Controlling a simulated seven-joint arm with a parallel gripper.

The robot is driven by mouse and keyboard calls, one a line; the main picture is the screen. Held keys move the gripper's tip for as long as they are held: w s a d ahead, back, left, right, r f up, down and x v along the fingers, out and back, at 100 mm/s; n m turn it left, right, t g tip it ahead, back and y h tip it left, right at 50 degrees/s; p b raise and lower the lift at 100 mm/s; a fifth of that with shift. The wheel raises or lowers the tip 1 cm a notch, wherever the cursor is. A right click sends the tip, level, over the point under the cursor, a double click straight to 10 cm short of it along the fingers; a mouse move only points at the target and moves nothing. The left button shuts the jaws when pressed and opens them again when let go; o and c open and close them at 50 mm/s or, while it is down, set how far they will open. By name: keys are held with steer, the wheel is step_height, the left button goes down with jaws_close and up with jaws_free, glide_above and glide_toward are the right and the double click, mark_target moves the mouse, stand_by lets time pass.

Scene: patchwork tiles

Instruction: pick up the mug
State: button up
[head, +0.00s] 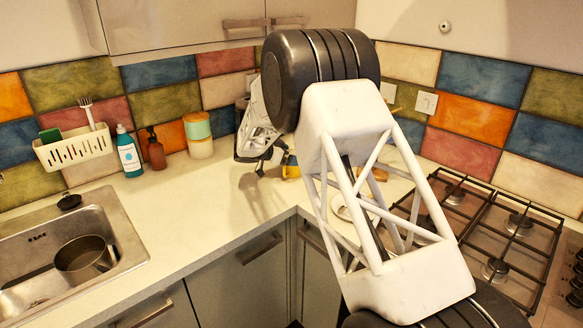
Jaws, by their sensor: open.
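My gripper (259,164) is in the head view, low over the counter in the back corner, left of my large forearm. Its jaws are open, and it looks empty. A small yellow thing (291,168) stands on the counter just right of my gripper, partly covered by my arm. It may be the mug, but too little of it shows to be sure. I cannot tell whether my gripper touches it. No other mug is clearly visible.
A sink (130,240) with a pot (85,257) is at left. A blue bottle (129,152), a brown bottle (155,149) and a stacked canister (198,135) stand along the tiled wall. A gas hob (490,232) is at right. The counter's left-middle is clear.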

steer(key=shift+d, duration=0.1)
steer(key=shift+c, duration=0.2)
steer(key=c, duration=1.1)
steer(key=shift+o, duration=0.2)
steer(key=shift+r, duration=0.1)
step_height(320, 180, up, 28)
stand_by(0.8)
